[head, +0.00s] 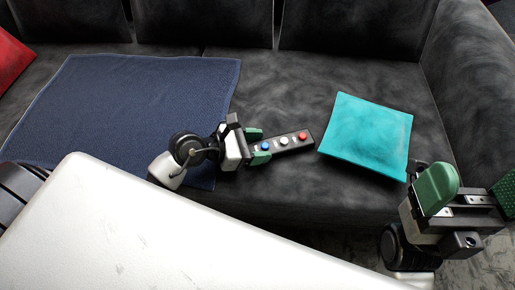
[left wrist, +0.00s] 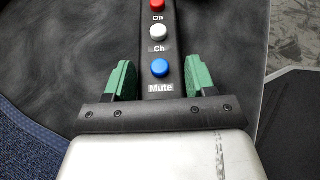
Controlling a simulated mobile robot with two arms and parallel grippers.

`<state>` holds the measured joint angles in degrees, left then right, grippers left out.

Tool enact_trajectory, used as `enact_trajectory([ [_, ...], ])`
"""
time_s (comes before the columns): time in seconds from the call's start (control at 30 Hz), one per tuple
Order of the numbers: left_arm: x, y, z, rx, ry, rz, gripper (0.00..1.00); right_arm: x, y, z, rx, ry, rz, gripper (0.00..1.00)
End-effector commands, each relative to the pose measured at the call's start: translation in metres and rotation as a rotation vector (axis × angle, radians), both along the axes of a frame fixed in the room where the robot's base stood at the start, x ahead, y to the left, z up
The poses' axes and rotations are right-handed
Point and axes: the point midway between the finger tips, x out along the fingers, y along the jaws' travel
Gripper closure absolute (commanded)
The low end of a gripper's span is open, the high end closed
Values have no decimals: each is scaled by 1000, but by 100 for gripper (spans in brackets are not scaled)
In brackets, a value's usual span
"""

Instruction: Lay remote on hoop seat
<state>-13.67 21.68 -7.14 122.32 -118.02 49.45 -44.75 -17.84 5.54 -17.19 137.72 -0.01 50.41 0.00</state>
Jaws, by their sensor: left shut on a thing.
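The remote (head: 293,140) is a dark bar with red, white and blue buttons. My left gripper (head: 258,146) is shut on its blue-button end, and the red-button end points right. In the left wrist view the remote (left wrist: 158,50) runs between the green fingers, with labels On, Ch and Mute. The remote is over the front of the dark grey sofa seat (head: 285,83); I cannot tell whether it touches the seat. No hoop shows in either view. My right gripper (head: 472,192) is open and empty at the front right, beyond the seat edge.
A teal cushion (head: 368,132) lies on the seat just right of the remote. A blue towel (head: 140,100) covers the left of the seat. A red cushion (head: 12,60) is at the far left. The sofa's right armrest (head: 470,90) rises at the right.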

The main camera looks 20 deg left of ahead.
Motion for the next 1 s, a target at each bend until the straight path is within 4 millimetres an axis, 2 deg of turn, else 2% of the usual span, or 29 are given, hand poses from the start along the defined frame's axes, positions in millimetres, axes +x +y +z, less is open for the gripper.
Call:
enact_trajectory([
  [0.37, 0, 0, -5, 0, -3, 0, 73, 1, 0, -1, -2, -3, 0, 8],
  [0.4, 0, 0, -5, 0, -2, 1, 40, 1, 0, 1, -2, -6, 0, 8],
  [0.53, 0, 0, -4, 0, -2, 1, 20, 1, 0, 1, -2, -6, 0, 8],
  [0.87, 0, 0, 0, -1, -2, 1, 19, 1, 0, 4, -2, -8, 1, 8],
  [1.0, -10, 12, 5, 3, 1, 2, 19, -1, 0, 6, 2, -8, 0, 8],
])
